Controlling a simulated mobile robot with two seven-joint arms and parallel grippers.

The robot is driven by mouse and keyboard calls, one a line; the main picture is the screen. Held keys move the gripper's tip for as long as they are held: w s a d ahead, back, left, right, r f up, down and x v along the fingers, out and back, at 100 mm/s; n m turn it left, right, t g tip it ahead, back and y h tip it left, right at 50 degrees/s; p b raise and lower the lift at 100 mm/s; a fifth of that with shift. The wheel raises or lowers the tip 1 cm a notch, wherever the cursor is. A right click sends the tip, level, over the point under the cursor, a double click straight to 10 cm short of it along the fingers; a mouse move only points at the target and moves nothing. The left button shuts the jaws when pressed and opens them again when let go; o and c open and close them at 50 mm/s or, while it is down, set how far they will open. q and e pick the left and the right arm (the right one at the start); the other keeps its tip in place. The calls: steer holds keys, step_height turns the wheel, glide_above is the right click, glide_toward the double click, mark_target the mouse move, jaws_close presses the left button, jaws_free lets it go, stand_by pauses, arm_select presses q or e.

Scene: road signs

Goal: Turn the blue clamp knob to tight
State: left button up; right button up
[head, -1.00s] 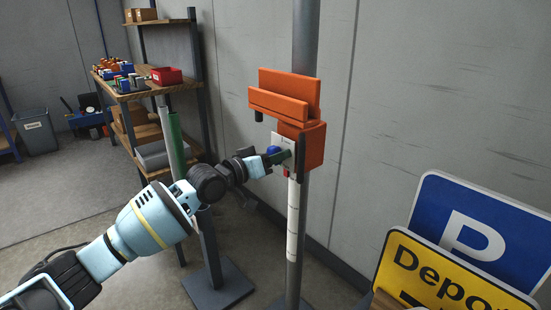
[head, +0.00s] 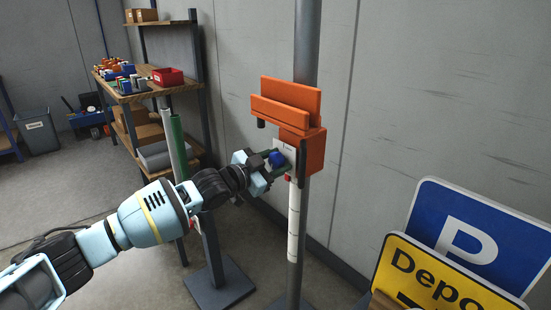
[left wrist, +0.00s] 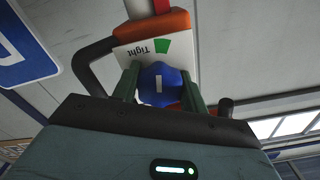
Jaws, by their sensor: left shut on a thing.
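The blue clamp knob (head: 277,158) sits on the front of the orange clamp (head: 313,150) on the grey post. In the left wrist view the knob (left wrist: 159,86) has a short white mark on its face. Behind it is a white plate (left wrist: 140,52) with the word "Tight" and a green patch. My left gripper (head: 272,160) is shut on the knob, with a green finger on each side, as the left wrist view (left wrist: 158,88) shows. The part of the plate behind the knob is hidden. My right gripper is not in view.
A blue P sign (head: 470,235) and a yellow "Depot" sign (head: 440,275) stand at the lower right. A second post on a square base (head: 218,287) stands left of the clamp post. A shelf with boxes (head: 150,85) is at the back left.

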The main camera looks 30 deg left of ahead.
mark_target(272, 163)
arm_select(q)
steer(key=shift+r+m+p, duration=0.1)
steer(key=shift+m+p, duration=0.2)
steer(key=shift+m, duration=0.3)
steer(key=o, duration=1)
steer(key=v, duration=0.6)
steer(key=shift+s+a, duration=0.1)
steer(key=shift+v, duration=0.8)
